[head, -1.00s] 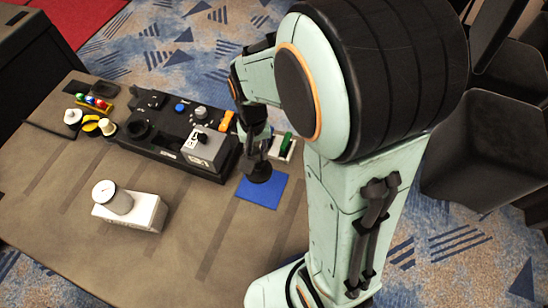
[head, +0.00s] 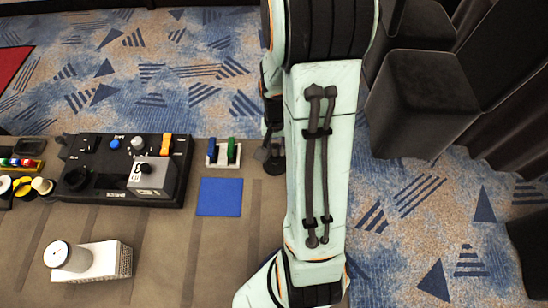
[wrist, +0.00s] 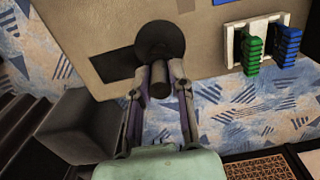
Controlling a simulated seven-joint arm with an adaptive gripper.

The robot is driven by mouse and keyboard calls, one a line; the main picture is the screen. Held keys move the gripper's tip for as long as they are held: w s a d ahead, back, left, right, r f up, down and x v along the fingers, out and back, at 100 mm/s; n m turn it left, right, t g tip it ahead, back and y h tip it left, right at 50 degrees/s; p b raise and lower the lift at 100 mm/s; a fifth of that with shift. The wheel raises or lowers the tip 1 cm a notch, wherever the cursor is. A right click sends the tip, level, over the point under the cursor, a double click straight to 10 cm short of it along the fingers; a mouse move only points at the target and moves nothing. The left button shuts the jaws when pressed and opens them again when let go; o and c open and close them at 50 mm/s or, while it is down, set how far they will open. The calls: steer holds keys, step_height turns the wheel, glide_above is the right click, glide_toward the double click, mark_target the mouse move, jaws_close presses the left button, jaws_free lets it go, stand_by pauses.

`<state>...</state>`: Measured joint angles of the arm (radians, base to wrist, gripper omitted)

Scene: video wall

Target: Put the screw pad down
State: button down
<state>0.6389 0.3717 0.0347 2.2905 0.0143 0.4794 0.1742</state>
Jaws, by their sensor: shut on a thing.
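The screw pad is a dark round disc (wrist: 160,38) with a short thick stem. My gripper (wrist: 157,82) is shut on the stem in the wrist view, with a finger on each side. The disc shows against the brown table (wrist: 215,45) near its edge; I cannot tell whether it touches the table. In the head view the pad (head: 275,163) is a dark shape at the table's right side, partly hidden by my arm. A flat blue square (head: 220,197) lies on the table to its left, apart from it.
A white holder (head: 223,154) with a blue and a green block stands behind the blue square. A black control panel (head: 125,170) is to the left, and a white box (head: 95,262) with a round top piece at front left. Dark seats (head: 420,100) stand right of the table.

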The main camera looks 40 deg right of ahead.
mark_target(275, 157)
steer(key=shift+f, duration=2.1)
steer(key=shift+f, duration=0.1)
steer(key=c, duration=1)
jaws_free()
step_height(275, 157, up, 12)
steer(key=shift+r, duration=0.2)
steer(key=s+a+r+n, duration=0.2)
steer(key=s+a+n, duration=0.1)
steer(key=a, duration=0.3)
steer(key=s+a+r+n, duration=0.2)
steer(key=s+a+n, duration=0.1)
steer(key=a, duration=0.3)
steer(key=s+a+r+n, duration=0.2)
steer(key=s+a+n, duration=0.2)
steer(key=a, duration=0.2)
steer(key=shift+s+r+y, duration=0.15)
steer(key=shift+s+y, duration=0.2)
steer(key=shift+y, duration=0.05)
